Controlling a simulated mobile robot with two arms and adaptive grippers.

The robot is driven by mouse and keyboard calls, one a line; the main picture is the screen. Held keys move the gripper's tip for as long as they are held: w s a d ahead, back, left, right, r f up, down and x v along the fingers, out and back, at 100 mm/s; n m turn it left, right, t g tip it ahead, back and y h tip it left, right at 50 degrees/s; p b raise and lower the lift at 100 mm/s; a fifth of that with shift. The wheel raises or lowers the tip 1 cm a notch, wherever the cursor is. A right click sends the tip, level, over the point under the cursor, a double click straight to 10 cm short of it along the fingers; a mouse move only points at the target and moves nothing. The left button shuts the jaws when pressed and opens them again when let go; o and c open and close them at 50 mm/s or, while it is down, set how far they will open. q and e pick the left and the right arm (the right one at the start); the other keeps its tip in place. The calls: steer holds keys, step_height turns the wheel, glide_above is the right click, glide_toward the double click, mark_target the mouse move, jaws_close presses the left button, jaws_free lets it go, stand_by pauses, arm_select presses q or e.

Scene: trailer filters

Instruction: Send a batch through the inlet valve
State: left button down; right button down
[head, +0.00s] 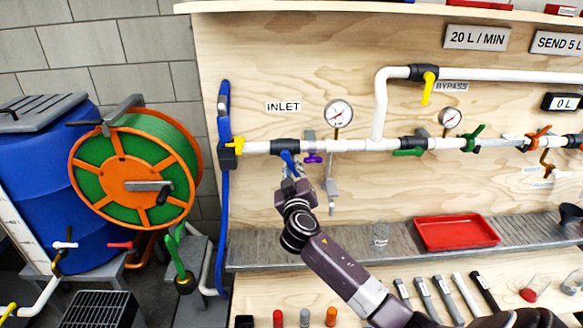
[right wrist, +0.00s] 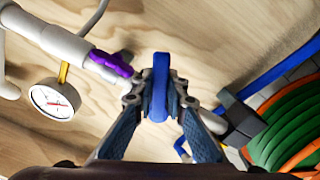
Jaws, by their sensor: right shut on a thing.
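The inlet valve is a black body (head: 285,146) on the white pipe, below the INLET label (head: 283,106). Its blue lever (head: 287,158) hangs down from the pipe, turned across it. My right gripper (head: 291,178) reaches up to this lever from below. In the right wrist view the blue lever (right wrist: 160,78) stands between the fingertips of my right gripper (right wrist: 159,108), which are closed on it. The fingers hide part of the lever in the head view. A counter (head: 565,102) at the right reads 0 L. My left gripper is not in view.
Green and orange valves follow along the pipe. A red tray (head: 456,233) stands on the grey ledge; a hose reel (head: 133,181) is at left.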

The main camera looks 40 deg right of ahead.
steer(key=c, duration=1.9)
jaws_free()
